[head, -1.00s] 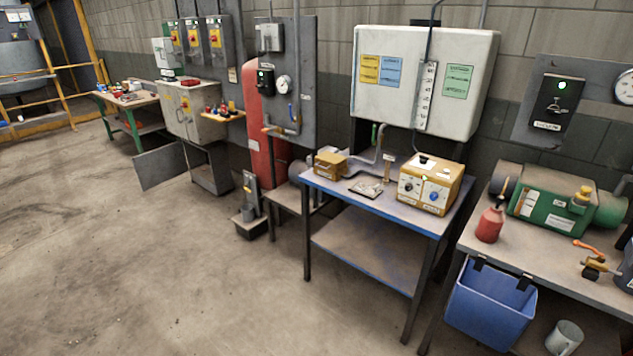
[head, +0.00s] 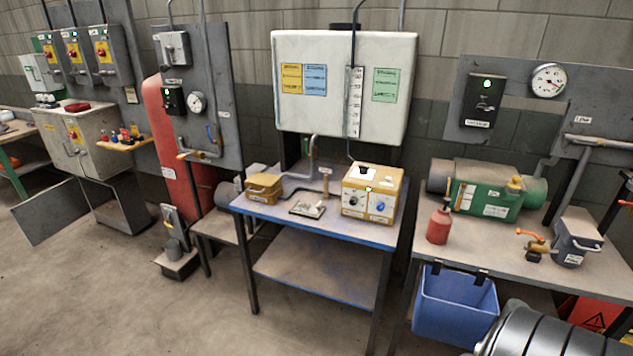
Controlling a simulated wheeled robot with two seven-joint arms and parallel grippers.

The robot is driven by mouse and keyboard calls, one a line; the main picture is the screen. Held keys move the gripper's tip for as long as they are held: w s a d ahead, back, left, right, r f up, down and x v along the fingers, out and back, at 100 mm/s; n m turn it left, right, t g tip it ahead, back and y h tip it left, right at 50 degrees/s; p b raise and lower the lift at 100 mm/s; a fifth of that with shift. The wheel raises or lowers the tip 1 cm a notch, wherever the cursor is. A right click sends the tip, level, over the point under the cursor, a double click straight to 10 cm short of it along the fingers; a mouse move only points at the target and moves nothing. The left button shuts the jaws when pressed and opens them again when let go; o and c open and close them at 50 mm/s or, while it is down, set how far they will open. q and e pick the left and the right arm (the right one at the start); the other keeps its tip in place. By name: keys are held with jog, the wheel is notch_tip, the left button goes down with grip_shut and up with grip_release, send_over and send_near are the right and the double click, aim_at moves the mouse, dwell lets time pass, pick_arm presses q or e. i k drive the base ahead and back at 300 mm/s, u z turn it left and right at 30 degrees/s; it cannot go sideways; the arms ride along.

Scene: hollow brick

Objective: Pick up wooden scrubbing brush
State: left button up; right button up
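I cannot make out a wooden scrubbing brush in the head view. A blue-edged table (head: 330,232) stands in the middle. It bears a yellow-brown box with knobs (head: 370,193), a smaller yellow-brown box (head: 264,188) and a flat plate with small parts (head: 307,208). A small upright tan piece (head: 325,177) stands behind the plate, too small to identify. Neither of my grippers is in view.
The right bench (head: 478,248) holds a red bottle (head: 438,224), a green machine (head: 487,197), an orange-handled valve (head: 534,245) and a grey box (head: 576,240). A blue bin (head: 452,307) hangs at its front. A dark banded drum (head: 540,332) fills the bottom right. Floor (head: 130,300) at left is clear.

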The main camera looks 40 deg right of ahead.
aim_at(326, 196)
jog(key=z, duration=0.25)
jog(key=i, duration=1.1)
jog(key=z, duration=0.45)
